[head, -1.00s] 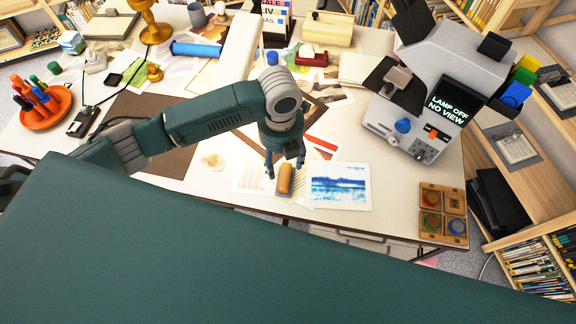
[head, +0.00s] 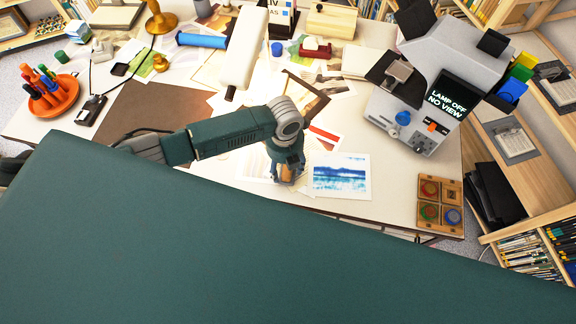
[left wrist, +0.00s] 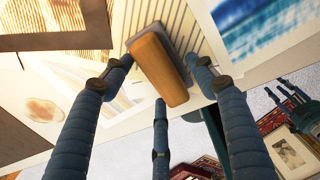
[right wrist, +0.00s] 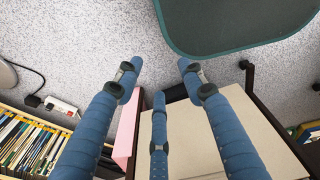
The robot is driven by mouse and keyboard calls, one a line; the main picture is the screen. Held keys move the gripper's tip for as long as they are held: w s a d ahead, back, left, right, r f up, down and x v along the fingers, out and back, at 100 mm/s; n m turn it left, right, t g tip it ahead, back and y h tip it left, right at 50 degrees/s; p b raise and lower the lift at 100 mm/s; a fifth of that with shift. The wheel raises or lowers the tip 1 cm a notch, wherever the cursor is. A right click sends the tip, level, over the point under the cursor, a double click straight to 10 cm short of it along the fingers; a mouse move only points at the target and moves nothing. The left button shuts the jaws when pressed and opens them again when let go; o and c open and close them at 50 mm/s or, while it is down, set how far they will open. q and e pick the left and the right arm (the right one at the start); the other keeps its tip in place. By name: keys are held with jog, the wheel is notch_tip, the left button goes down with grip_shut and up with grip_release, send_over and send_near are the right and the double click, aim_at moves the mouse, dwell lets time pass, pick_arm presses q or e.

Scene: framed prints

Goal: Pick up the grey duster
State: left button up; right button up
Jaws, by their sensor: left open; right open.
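The grey duster has a tan wooden back and a thin grey pad. In the left wrist view the duster (left wrist: 160,70) lies on a striped print, its wooden back toward the camera. My left gripper (left wrist: 161,80) is open, with fingers on both sides of the duster and the third finger near its end; I cannot tell whether they touch it. In the head view my left gripper (head: 287,176) mostly hides the duster. My right gripper (right wrist: 160,75) is open and empty in its wrist view, over the floor and a pale panel. Its blue fingers also show in the left wrist view (left wrist: 290,100).
A blue print (head: 341,176) lies right of the left gripper, and a wooden tray with round pieces (head: 440,202) sits at the table's right corner. A large grey machine (head: 430,85) stands behind. A white lamp arm (head: 242,50) hangs over the table. Brown board (head: 155,112) lies left.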

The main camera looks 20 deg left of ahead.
aim_at(285, 166)
pick_arm(q)
jog(key=c, duration=1.3)
jog(key=shift+o, duration=0.2)
pick_arm(e)
jog(key=shift+s, duration=0.8)
pick_arm(q)
jog(key=shift+r, duration=0.1)
pick_arm(e)
jog(key=shift+d, duration=0.1)
pick_arm(q)
jog(key=shift+w+r, duration=0.1)
jog(key=shift+r, duration=0.45)
jog(key=shift+r+b, duration=1.5)
jog(key=shift+r, duration=7.9)
pick_arm(e)
jog(key=shift+w+d+f, duration=0.1)
jog(key=shift+w+f, duration=0.05)
jog(key=shift+f, duration=0.6)
jog(key=shift+w+f, duration=0.1)
jog(key=shift+f, duration=0.65)
